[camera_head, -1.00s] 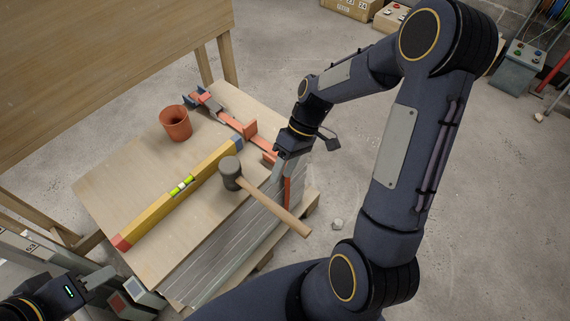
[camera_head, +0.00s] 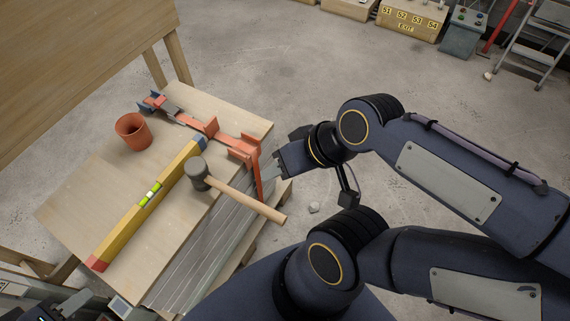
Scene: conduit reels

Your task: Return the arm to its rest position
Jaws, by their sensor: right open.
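My right arm comes in from the right, bent at the elbow. Its gripper (camera_head: 270,174) is open and looks empty, at the right edge of the table, close to the orange end of a bar clamp (camera_head: 228,141) in the picture. I cannot tell whether they touch. My left gripper (camera_head: 72,306) shows only partly at the bottom left corner, and its jaws cannot be made out.
The wooden table (camera_head: 75,205) holds an orange cup (camera_head: 133,131), a yellow level (camera_head: 150,205), a mallet (camera_head: 200,174) and grey lengths (camera_head: 205,245). Numbered boxes (camera_head: 410,20) and a stepladder (camera_head: 540,45) stand at the back. The floor between is mostly open.

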